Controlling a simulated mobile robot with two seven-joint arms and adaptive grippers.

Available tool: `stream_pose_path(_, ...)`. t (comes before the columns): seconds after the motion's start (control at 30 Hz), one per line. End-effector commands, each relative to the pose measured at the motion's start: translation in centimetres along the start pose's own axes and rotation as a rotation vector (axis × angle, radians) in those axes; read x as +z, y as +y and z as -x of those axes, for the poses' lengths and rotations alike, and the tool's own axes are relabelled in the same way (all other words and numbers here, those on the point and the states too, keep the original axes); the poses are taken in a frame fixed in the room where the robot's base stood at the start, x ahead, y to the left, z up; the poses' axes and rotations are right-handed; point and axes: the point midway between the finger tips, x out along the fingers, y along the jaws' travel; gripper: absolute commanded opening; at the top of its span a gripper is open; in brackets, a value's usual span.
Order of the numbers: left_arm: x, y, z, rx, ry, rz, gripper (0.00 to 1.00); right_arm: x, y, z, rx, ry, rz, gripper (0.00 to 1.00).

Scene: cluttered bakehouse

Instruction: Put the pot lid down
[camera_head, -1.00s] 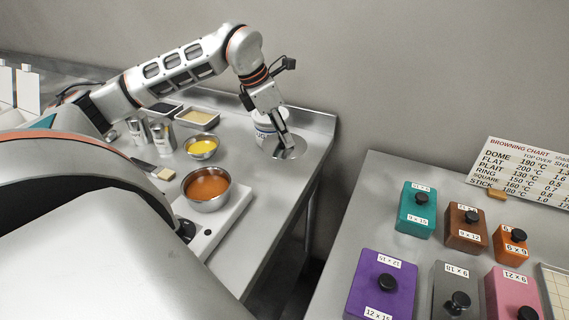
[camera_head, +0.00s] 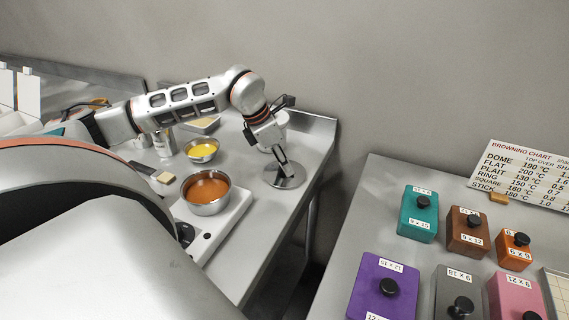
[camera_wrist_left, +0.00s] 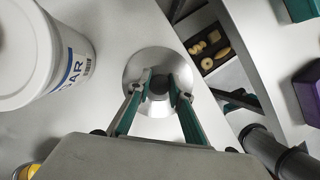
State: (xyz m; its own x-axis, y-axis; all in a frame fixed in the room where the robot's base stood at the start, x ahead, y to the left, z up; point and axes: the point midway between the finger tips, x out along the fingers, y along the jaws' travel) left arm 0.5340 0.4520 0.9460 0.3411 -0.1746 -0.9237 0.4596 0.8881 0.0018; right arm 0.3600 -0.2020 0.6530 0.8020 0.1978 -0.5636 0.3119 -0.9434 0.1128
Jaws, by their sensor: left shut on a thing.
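The pot lid (camera_head: 291,182) is a round, shiny metal disc with a dark knob. My left gripper (camera_head: 285,169) is shut on the knob from above. In the left wrist view the two green-sided fingers of the gripper (camera_wrist_left: 159,82) close around the knob, and the lid (camera_wrist_left: 147,62) shows level beneath them. The lid is over the far right part of the steel bench; I cannot tell whether it touches the top. The steel pot (camera_head: 207,207) of orange-brown liquid stands uncovered on the white hob (camera_head: 226,222). My right gripper is not in view.
A white sugar tub (camera_wrist_left: 38,55) stands close left of the lid in the wrist view. A bowl of yellow filling (camera_head: 202,150) stands behind the pot. The bench's right edge is close, with a gap before the table of coloured boxes (camera_head: 384,288). Bare bench (camera_head: 255,200) lies in front.

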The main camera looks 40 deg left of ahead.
Motion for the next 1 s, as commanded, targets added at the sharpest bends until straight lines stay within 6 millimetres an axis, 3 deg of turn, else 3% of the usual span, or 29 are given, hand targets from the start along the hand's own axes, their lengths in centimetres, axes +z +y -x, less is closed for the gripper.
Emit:
stream_pose_path(0.03,-0.1,0.0,-0.2,0.000,0.001,0.000,0.00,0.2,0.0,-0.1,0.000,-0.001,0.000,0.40)
stream_pose_path(0.07,-0.1,0.0,-0.2,0.000,0.001,0.000,0.26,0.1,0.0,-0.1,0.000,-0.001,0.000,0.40)
stream_pose_path(0.1,-0.1,0.0,-0.2,0.000,0.001,0.000,0.36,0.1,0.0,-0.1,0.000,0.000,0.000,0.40)
stream_pose_path(0.57,0.1,0.1,0.6,0.002,0.000,0.000,0.37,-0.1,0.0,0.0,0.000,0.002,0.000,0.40)
stream_pose_path(0.67,0.1,0.1,1.9,0.003,-0.001,0.000,0.37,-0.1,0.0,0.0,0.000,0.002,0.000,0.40)
stream_pose_path(1.0,0.1,0.1,8.8,0.004,-0.002,0.000,0.37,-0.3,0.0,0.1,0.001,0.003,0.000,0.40)
